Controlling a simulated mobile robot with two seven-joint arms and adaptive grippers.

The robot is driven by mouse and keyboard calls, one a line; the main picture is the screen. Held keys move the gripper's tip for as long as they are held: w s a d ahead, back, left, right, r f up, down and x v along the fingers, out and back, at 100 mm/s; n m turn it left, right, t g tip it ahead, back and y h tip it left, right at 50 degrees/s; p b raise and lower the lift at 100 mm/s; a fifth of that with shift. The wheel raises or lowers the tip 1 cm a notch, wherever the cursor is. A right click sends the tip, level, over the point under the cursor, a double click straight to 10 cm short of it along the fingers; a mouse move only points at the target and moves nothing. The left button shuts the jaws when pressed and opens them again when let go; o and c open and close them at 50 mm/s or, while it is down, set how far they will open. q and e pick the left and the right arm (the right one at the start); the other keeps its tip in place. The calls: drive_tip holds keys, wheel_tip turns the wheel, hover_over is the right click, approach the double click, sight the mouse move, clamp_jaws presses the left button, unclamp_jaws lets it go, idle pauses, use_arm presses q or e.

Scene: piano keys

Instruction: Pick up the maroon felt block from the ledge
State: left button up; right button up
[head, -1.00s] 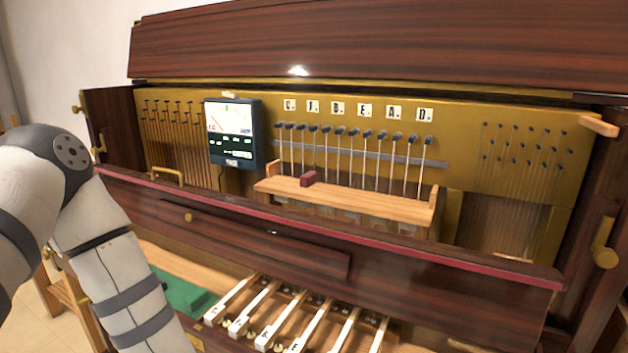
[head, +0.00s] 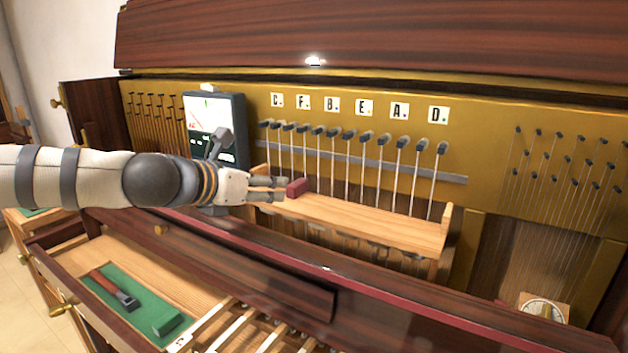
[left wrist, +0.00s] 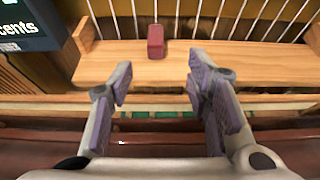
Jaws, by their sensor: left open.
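The maroon felt block (head: 298,187) sits upright near the left end of the wooden ledge (head: 370,217). In the left wrist view the block (left wrist: 155,42) stands ahead of the fingertips, between their lines, with bare ledge (left wrist: 240,70) on both sides. My left gripper (head: 279,189) reaches in from the left, its tips close to the block's left side. In the left wrist view the gripper (left wrist: 157,78) is open and empty, with its purple pads apart. My right gripper is not in view.
A tuner screen (head: 215,125) stands behind my left arm. Thin wires (head: 352,165) with dark tops rise behind the ledge. A dark wooden rail (head: 400,285) runs in front. An open drawer (head: 75,262) at lower left holds a tool and a green block.

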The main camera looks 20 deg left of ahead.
sight(293, 185)
use_arm(q)
drive_tip(key=x, duration=1.1)
drive_tip(key=shift+w+a, duration=0.3)
drive_tip(key=shift+w, duration=0.2)
drive_tip(key=shift+r, duration=0.2)
drive_tip(key=c, duration=0.9)
